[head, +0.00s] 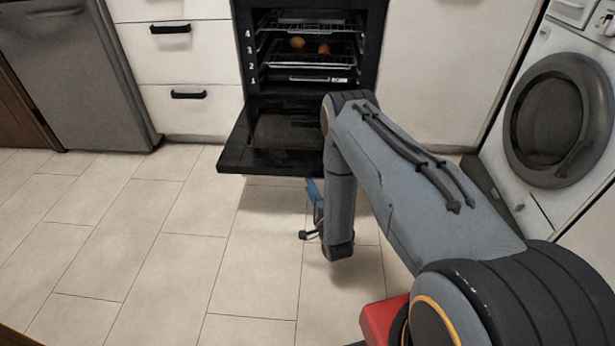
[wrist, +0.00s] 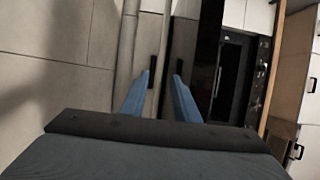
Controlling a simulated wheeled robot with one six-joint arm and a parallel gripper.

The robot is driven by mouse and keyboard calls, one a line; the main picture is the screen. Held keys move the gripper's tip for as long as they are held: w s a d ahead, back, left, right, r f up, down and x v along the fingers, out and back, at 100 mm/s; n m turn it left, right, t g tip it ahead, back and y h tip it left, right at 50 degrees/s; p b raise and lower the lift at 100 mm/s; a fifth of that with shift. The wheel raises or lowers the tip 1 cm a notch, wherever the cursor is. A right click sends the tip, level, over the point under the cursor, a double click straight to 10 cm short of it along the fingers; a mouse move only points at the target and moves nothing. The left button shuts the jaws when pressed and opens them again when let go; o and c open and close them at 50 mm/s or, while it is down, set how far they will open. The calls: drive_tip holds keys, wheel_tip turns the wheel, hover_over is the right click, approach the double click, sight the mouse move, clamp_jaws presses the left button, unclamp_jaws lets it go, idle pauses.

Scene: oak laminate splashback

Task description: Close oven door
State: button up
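The oven door (head: 238,160) is black and folded down, about level, at the front of the oven in the head view. In the wrist view a black panel (wrist: 205,45), which looks like this door, stands to the right of my fingers. My gripper (head: 311,188) has blue fingers and is low over the floor, below and beside the door's front edge. In the wrist view its two fingers (wrist: 163,76) are spread apart with nothing held between them. My arm hides the right part of the door. I cannot tell whether a finger touches the door.
The oven cavity (head: 310,45) holds racks with a few round food items. White drawers (head: 185,65) and a grey appliance (head: 75,75) stand left. A washing machine (head: 552,115) stands at the right. The tiled floor (head: 150,240) is clear at front left.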

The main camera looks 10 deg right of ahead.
sight(303, 179)
drive_tip(key=w, duration=0.2)
drive_tip(key=w+a+b, duration=0.1)
drive_tip(key=w, duration=0.1)
drive_tip(key=w+b, duration=0.1)
drive_tip(key=w, duration=0.1)
drive_tip(key=shift+a+f, duration=0.1)
drive_tip(key=shift+a, duration=0.25)
drive_tip(key=shift+w, duration=0.55)
clamp_jaws()
